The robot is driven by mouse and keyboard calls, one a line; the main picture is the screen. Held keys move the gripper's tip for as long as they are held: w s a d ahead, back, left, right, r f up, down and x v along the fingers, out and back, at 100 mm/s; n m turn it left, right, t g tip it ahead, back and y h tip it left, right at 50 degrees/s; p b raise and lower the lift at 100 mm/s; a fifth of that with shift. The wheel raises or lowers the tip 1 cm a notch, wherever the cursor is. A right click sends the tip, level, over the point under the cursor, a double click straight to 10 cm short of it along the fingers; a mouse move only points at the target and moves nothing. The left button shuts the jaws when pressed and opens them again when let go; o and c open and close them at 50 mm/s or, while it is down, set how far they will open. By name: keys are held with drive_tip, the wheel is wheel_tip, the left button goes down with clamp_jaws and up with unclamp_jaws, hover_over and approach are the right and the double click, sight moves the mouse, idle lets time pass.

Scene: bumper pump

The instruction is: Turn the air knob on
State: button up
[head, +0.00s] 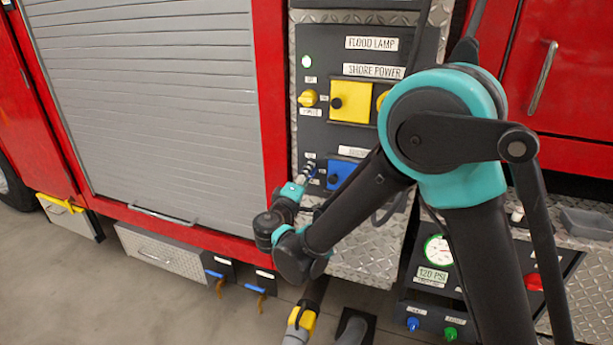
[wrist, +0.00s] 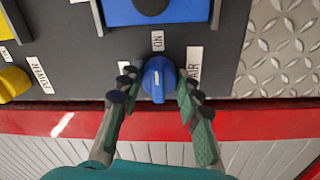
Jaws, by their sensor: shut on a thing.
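The blue air knob (wrist: 158,80) is on the dark panel in the wrist view, with an "AIR" label (wrist: 194,62) to its right and an "ON" label (wrist: 157,40) above it. A white mark on the knob's face points up, roughly toward "ON". My gripper (wrist: 159,88) has one finger on each side of the knob and is shut on it. In the head view my gripper (head: 307,175) reaches the left edge of the panel, where the fingers mostly hide the knob.
A blue socket cover (head: 345,170) is right beside the knob. Above are a yellow knob (head: 308,98) and a yellow cover (head: 350,101). A grey roller shutter (head: 150,90) lies left. A panel with a gauge (head: 438,250) sits lower right.

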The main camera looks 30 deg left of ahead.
drive_tip(key=o, duration=1.2)
drive_tip(key=shift+c, duration=0.2)
drive_tip(key=s+d, duration=0.1)
drive_tip(key=s, duration=1.1)
drive_tip(key=shift+d+f, duration=0.2)
drive_tip(key=shift+f, duration=0.2)
